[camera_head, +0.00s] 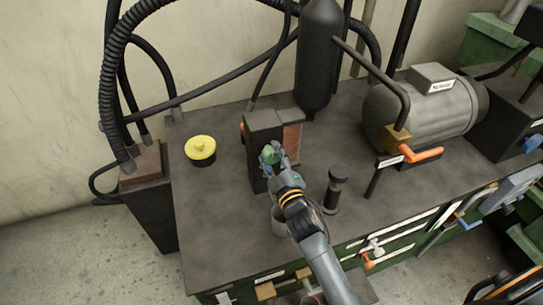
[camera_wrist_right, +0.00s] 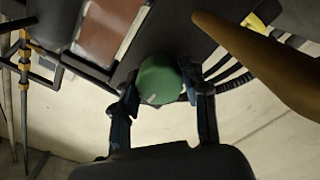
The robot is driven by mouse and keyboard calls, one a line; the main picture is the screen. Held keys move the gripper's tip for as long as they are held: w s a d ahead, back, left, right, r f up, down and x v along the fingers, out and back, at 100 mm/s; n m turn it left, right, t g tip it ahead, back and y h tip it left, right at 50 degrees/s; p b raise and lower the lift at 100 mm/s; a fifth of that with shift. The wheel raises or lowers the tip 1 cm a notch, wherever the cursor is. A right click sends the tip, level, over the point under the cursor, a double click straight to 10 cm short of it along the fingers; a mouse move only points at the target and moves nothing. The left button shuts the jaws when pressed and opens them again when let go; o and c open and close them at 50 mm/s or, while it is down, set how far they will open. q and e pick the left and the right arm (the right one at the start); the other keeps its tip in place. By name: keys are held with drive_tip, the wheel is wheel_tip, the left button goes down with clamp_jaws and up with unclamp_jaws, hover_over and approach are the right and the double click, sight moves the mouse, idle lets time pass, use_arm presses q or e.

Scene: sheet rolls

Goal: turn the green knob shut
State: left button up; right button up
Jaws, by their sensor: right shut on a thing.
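The green knob (camera_head: 269,155) sits on the front face of a dark upright box (camera_head: 263,124) on the grey bench top. My right gripper (camera_head: 275,157) reaches in from the lower right and is shut on the knob, partly hiding it. In the right wrist view the round green knob (camera_wrist_right: 160,80) lies between the two fingers of the right gripper (camera_wrist_right: 163,98), with a small pale mark near its lower edge. My left gripper is in neither view.
A dark short post (camera_head: 335,186) stands close to the right of my arm. A grey cylinder (camera_head: 420,107) with an orange-handled valve (camera_head: 421,154) is further right. Bare bench (camera_head: 215,215) lies at front left.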

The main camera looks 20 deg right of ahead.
drive_tip(key=o, duration=1.2)
drive_tip(key=shift+c, duration=0.2)
drive_tip(key=shift+s+f, duration=0.1)
drive_tip(key=shift+s, duration=0.05)
drive_tip(key=s, duration=1.1)
drive_tip(key=shift+s+d, duration=0.2)
drive_tip(key=shift+s, duration=0.15)
